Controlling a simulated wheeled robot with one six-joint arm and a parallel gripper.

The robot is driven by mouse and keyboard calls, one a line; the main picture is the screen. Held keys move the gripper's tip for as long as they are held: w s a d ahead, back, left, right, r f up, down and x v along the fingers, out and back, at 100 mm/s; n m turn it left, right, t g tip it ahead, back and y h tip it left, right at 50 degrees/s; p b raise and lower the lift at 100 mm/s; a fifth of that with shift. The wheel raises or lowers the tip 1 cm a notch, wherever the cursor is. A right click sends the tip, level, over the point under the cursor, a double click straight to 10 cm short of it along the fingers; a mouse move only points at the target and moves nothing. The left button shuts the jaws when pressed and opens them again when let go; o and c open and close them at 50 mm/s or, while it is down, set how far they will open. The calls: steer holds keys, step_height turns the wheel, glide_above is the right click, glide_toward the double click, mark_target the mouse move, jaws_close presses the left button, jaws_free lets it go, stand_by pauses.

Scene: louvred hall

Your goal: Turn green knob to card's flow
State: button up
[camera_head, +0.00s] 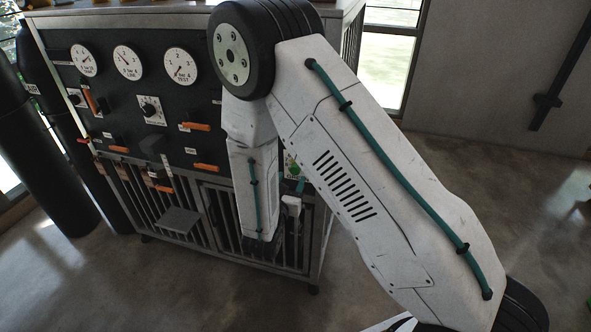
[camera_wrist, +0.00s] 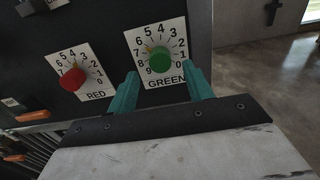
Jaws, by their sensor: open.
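The green knob (camera_wrist: 160,63) sits on a white numbered dial plate labelled GREEN (camera_wrist: 155,30) in the wrist view. A small yellowish mark at its upper left points roughly toward the 6; the exact value is hard to read. My gripper (camera_wrist: 163,73) is open, with one teal finger to the lower left and one to the lower right of the knob. The fingers appear apart from it. In the head view the green knob (camera_head: 294,169) shows small beside my arm, which hides part of the panel. I cannot make out a card with a flow value.
A red knob (camera_wrist: 73,79) on its own dial is left of the green one. The black panel also carries round gauges (camera_head: 128,62), orange levers (camera_head: 197,127) and a selector knob (camera_head: 150,110). Dark cylinders (camera_head: 45,150) stand at left. Floor (camera_head: 455,170) to the right is clear.

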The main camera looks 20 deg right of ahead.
mark_target(294, 172)
steer(key=shift+x, duration=2.35)
jaws_close()
